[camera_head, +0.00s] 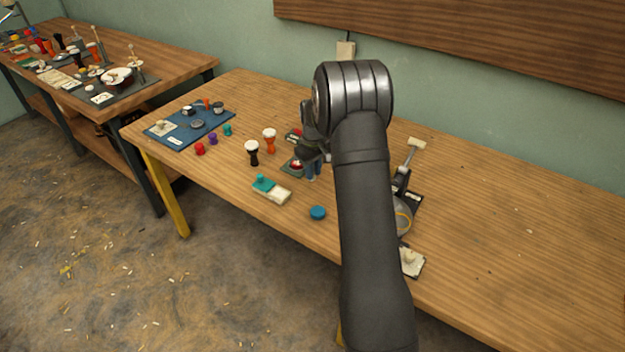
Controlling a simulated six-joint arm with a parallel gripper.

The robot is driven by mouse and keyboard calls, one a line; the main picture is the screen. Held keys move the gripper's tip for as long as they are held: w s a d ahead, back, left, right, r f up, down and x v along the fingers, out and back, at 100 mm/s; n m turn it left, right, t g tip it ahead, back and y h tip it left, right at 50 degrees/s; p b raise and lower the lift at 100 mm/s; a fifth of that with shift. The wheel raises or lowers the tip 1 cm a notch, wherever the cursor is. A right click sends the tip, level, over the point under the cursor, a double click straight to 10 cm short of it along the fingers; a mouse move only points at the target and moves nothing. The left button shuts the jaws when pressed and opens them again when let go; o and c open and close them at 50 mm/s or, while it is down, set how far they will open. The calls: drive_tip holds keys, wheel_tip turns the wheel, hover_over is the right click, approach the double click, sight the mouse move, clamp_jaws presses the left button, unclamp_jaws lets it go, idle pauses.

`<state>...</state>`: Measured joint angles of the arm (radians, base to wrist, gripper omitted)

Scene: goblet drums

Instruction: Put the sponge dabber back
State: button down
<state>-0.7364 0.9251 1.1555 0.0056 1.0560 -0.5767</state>
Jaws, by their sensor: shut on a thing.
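My gripper (313,173) points down at the middle of the table, just left of my forearm. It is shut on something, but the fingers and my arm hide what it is. No sponge dabber can be made out for certain. A cream block or tray (277,195) with a teal knobbed piece (262,183) on its left end lies in front, apart from the gripper.
A blue mat (216,116) with small parts is at the back left. Black (252,152) and orange (269,140) goblet drums stand nearby. A blue disc (318,212) lies in front. A grey device (403,213) is partly behind my arm. The table's right side is clear.

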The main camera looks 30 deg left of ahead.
drive_tip(key=shift+a+f, duration=0.15)
drive_tip(key=shift+f, duration=1.9)
drive_tip(key=shift+f, duration=0.2)
drive_tip(key=c, duration=1.2)
unclamp_jaws()
drive_tip(key=shift+c, duration=0.2)
drive_tip(key=shift+r, duration=0.1)
wheel_tip(320, 180, up, 12)
drive_tip(key=shift+r, duration=0.15)
